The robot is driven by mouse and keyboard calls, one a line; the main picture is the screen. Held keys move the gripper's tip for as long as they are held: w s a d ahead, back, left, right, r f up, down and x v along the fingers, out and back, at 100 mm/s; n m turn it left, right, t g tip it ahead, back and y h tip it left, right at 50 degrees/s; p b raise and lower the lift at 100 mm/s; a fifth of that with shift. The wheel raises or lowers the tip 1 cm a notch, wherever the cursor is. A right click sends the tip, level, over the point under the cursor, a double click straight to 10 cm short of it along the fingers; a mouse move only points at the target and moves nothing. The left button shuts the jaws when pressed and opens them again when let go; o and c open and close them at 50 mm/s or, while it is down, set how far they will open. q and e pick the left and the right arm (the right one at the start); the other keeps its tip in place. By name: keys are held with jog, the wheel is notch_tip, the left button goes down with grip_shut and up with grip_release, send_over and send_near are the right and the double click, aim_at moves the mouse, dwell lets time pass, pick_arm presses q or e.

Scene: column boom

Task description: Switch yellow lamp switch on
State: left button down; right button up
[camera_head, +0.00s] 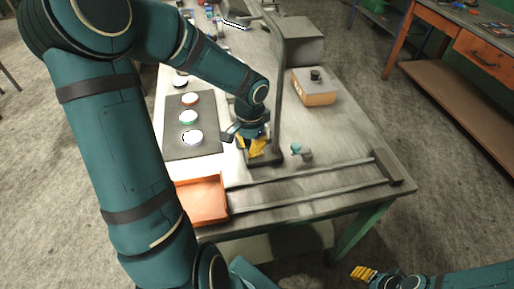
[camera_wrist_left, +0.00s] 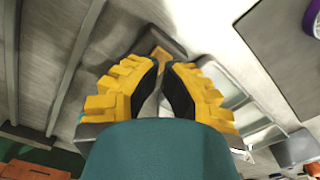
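My left gripper (camera_head: 257,147), with yellow fingers, points down at the dark foot (camera_head: 272,159) of the grey column boom on the table. In the left wrist view its fingertips (camera_wrist_left: 162,66) come close together with a narrow gap. A small yellow-orange part (camera_wrist_left: 160,54) on a grey base shows just beyond the tips. It may be the yellow lamp switch; I cannot tell whether the tips touch it. In the head view the fingers hide that spot. My right gripper (camera_head: 363,273) is low at the bottom right, off the table; its finger gap is unclear.
A dark mat (camera_head: 207,152) with several round coloured pieces lies left of the gripper. An orange tray (camera_head: 204,197) sits at the front left corner. A teal-topped knob (camera_head: 297,149) stands to the right. An orange box (camera_head: 314,98) with a black knob is farther back.

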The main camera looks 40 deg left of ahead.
pick_arm(q)
jog(key=shift+r+p, duration=1.7)
jog(key=shift+r, duration=0.6)
